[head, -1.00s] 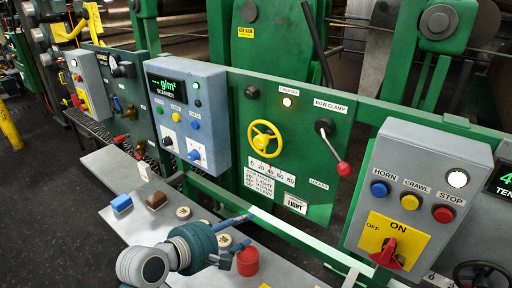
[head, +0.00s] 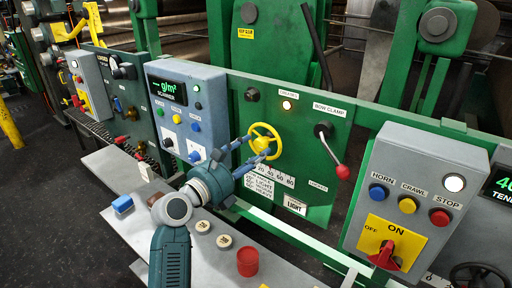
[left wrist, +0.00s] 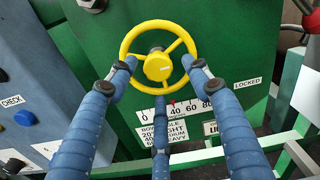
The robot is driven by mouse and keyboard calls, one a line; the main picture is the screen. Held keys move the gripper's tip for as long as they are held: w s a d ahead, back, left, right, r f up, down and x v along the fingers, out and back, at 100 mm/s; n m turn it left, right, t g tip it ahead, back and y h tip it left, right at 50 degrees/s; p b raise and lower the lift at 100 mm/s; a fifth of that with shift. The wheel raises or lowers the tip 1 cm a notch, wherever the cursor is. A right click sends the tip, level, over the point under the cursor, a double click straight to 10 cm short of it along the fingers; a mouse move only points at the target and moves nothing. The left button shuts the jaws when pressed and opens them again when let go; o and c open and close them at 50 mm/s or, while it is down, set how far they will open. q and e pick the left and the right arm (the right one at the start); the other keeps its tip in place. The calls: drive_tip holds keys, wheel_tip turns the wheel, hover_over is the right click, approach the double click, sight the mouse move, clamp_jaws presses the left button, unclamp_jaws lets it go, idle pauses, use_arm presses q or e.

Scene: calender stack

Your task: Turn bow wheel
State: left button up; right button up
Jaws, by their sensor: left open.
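The yellow bow wheel (head: 264,141) is mounted on the green panel, above a white number scale (head: 274,178). In the left wrist view the wheel (left wrist: 158,67) shows its hub and spokes, with a red pointer near 40 on the scale (left wrist: 175,110). My left gripper (head: 255,149) is open at the wheel. In the left wrist view the fingers of my left gripper (left wrist: 160,76) are spread, two at the left and right sides of the rim and one below. I cannot tell whether they touch it. My right gripper is not in view.
The bow clamp lever (head: 334,152) with a red knob is right of the wheel. The grey scanner box (head: 188,103) is to the left. A horn, crawl and stop box (head: 412,190) stands at right. A red cylinder (head: 247,262) and a blue block (head: 122,204) are on the shelf below.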

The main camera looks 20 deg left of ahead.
use_arm(q)
drive_tip(key=shift+x, duration=1.1)
drive_tip(key=shift+f, duration=0.15)
drive_tip(key=c, duration=1.1)
drive_tip(key=shift+m+p, duration=0.35)
drive_tip(key=shift+m, duration=0.05)
